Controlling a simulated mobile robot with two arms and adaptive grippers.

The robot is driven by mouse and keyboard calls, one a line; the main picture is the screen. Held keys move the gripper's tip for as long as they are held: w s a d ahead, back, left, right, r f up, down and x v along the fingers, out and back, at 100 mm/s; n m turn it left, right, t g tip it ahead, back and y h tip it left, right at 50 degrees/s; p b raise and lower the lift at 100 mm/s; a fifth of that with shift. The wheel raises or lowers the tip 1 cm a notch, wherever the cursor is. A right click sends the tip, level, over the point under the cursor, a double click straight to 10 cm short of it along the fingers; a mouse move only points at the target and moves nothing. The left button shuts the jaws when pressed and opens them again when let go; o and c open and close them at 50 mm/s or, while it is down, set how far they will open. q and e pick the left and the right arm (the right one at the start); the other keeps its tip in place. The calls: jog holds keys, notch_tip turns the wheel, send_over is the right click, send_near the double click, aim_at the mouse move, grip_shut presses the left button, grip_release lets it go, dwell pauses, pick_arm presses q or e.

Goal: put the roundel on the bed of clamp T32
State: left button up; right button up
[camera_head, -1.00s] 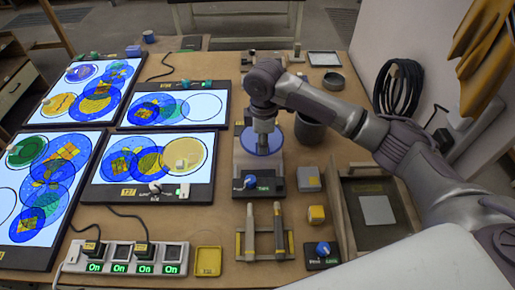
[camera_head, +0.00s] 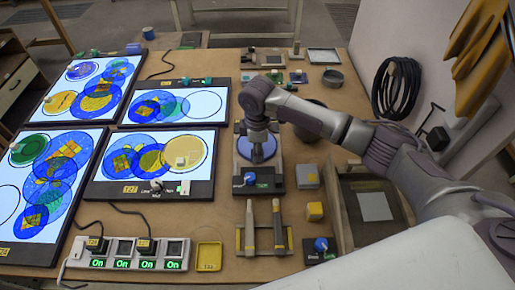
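The roundel (camera_head: 243,150) is a blue round disc at the middle of the head view. It is over the grey upright plate of a clamp-like unit whose dark base (camera_head: 278,181) has a blue knob and a green readout. I cannot read a T32 label on this unit. My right gripper (camera_head: 257,154) points down at the roundel's middle and appears shut on it, with the fingertips small and partly hidden by the wrist. I cannot tell whether the roundel touches the bed below. My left gripper is out of view.
Lit panels with coloured discs (camera_head: 204,105) fill the left side. A power strip (camera_head: 125,253), a yellow tray (camera_head: 209,256), and a rack with two tools (camera_head: 264,240) stand in front. Grey (camera_head: 307,176) and yellow (camera_head: 315,211) blocks sit right of the unit. A wooden tray (camera_head: 345,225) lies further right.

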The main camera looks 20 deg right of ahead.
jog(key=shift+o, duration=0.7)
notch_tip(320, 180, up, 12)
jog(key=b, duration=0.2)
jog(key=shift+r, duration=0.15)
